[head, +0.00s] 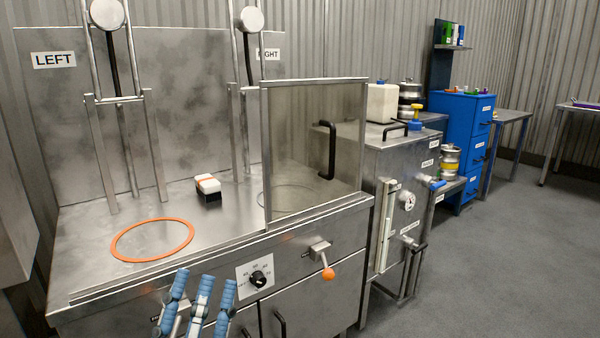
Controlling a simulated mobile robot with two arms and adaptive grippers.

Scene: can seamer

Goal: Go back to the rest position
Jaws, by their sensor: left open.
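My left gripper (196,305) shows at the bottom of the head view, with blue-padded fingers spread apart and nothing between them. It is in front of the front panel of the steel can seamer bench (90,225), below the bench top. The left station has an orange ring (152,241) lying flat on the top and a LEFT sign (53,59) behind it. The right station stands behind a clear guard panel (300,150) with a black handle. My right gripper is not in view.
An orange-knobbed lever (327,272) and a black dial (258,279) stick out from the bench front. A small black, white and orange block (208,189) lies on top. A steel cabinet (400,200) and blue drawers (460,140) stand to the right. Grey floor (480,270) is clear.

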